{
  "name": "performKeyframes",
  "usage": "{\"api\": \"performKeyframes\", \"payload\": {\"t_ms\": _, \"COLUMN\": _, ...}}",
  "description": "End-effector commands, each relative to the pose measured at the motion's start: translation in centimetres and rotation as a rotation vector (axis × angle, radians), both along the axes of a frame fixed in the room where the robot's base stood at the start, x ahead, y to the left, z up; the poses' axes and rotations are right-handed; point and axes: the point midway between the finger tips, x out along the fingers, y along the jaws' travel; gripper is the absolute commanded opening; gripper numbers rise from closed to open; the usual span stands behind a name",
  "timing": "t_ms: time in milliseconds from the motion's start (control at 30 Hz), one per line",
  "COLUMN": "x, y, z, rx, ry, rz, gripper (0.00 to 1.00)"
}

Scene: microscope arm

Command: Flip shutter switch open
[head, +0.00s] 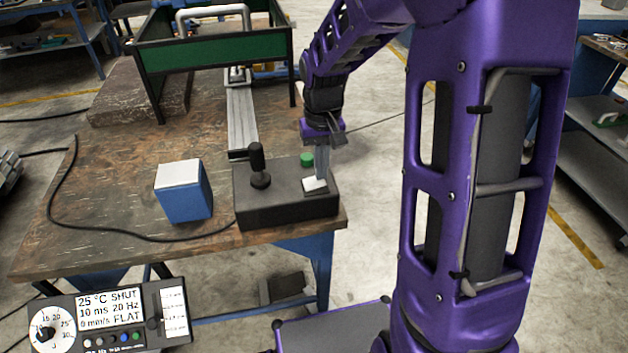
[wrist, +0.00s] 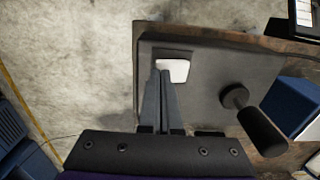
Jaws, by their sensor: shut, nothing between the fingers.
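The shutter switch is most likely the white rocker (head: 314,184) on the right part of the dark control box (head: 287,209); it also shows in the wrist view (wrist: 174,70). My gripper (head: 322,177) points down over the box, its fingers together and empty. In the wrist view the fingertips (wrist: 163,73) are at the rocker's left edge; whether they touch it I cannot tell. The rocker looks tilted, partly hidden by the fingers. The display panel (head: 109,312) at the lower left reads "SHUT".
A black joystick (head: 258,165) and a green button (head: 307,159) stand on the same box. A blue box with a white top (head: 183,190) is left of it. A green-sided frame (head: 213,53) stands behind on the wooden table (head: 110,190). A black cable crosses the table's left side.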

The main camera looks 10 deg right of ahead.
Motion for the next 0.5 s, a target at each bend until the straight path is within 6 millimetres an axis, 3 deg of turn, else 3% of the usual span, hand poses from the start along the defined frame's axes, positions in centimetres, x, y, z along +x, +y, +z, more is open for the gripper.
{"api": "performKeyframes", "payload": {"t_ms": 500, "x": -0.02, "y": 0.02, "z": -0.19, "rx": 0.0, "ry": 0.0, "rz": 0.0, "gripper": 0.0}}
